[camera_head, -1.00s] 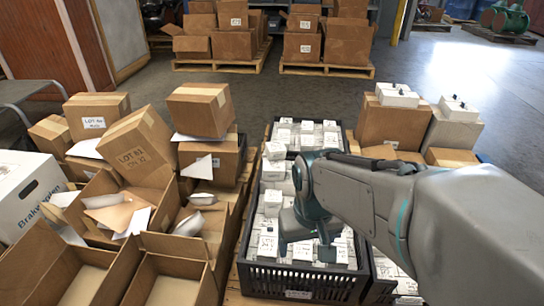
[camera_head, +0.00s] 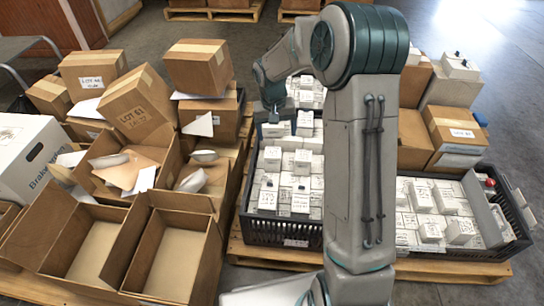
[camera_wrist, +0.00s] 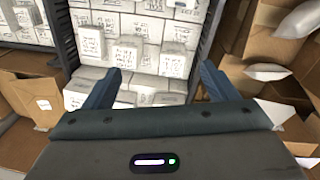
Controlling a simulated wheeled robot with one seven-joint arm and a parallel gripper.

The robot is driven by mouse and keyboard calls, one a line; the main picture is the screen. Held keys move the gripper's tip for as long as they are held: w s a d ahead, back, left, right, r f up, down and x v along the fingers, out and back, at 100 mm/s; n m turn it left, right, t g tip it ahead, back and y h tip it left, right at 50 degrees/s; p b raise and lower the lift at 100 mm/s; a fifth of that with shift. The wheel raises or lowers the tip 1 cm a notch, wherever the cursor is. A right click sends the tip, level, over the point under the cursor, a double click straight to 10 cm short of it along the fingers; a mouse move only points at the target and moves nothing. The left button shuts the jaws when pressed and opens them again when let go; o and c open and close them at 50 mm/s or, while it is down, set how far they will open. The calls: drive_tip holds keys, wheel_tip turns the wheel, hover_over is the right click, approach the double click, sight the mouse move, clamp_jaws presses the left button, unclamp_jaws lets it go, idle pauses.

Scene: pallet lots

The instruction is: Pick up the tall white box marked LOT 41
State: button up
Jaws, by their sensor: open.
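My gripper (camera_head: 275,115) is over the rear part of the middle black crate (camera_head: 280,233), pointing down. In the wrist view my gripper (camera_wrist: 158,85) is open, its two blue fingers apart with nothing held between them. Small white boxes with dark handwritten marks (camera_head: 268,192) fill the crate. In the wrist view a white box (camera_wrist: 174,64) stands above its neighbours, just beyond the fingertips. Another raised white box (camera_wrist: 127,50) is to its left. The writing is too small to read, so I cannot tell which is LOT 41. My arm hides part of the crate.
A second black crate (camera_head: 470,253) of white boxes is at right. Open cardboard boxes (camera_head: 172,258) and stacked brown boxes (camera_head: 138,105) crowd the left. A large white carton (camera_head: 30,165) stands at far left. Brown boxes (camera_head: 455,130) stand behind the right crate.

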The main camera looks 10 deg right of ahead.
drive_tip(key=m+y+p, duration=0.1)
drive_tip(key=m+p, duration=0.1)
hover_over(271, 151)
wheel_tip(271, 151, down, 10)
drive_tip(key=shift+s+f, duration=0.1)
wheel_tip(271, 151, down, 9)
drive_tip(key=b, duration=0.2)
drive_tip(key=shift+b, duration=0.35)
drive_tip(key=f, duration=0.1)
drive_tip(key=f+b, duration=0.1)
drive_tip(key=f, duration=0.1)
drive_tip(key=f+b, duration=0.1)
drive_tip(key=shift+s+d+f, duration=0.15)
drive_tip(key=shift+s+d, duration=0.1)
drive_tip(key=shift+d, duration=0.05)
drive_tip(key=shift+f+b, duration=0.35)
drive_tip(key=shift+f, duration=0.15)
drive_tip(key=shift+r, duration=0.15)
drive_tip(key=c, duration=1.3)
